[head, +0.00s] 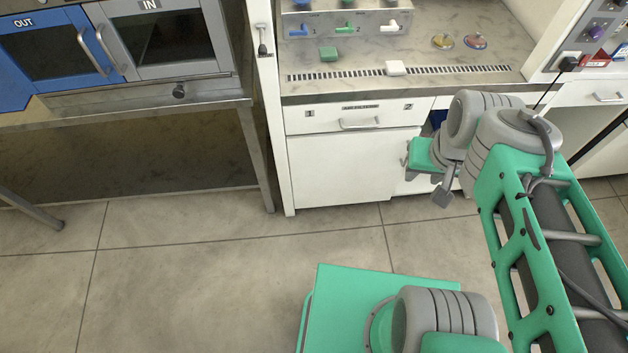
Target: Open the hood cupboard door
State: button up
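The white hood cupboard (350,168) is below the hood's worktop, under a drawer marked 1 and 2. Its left front panel is flush and looks shut. The cupboard's right part is mostly hidden behind my gripper and wrist. A dark gap with something blue (438,118) shows there, just above my gripper; I cannot tell how far the door on that side stands open. My gripper (428,175) is in front of this right part, at the height of the panel. Its fingers are partly hidden, and contact with the door or its handle cannot be made out.
The drawer (352,117) above is shut. A green block (328,54), a white block (396,68) and two small round dishes lie on the hood worktop (365,50). A metal table (150,99) with incubators stands left.

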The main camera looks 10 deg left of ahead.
aim_at(338, 167)
jog(key=u, duration=0.65)
jog(key=i, duration=0.95)
jog(key=z, duration=0.2)
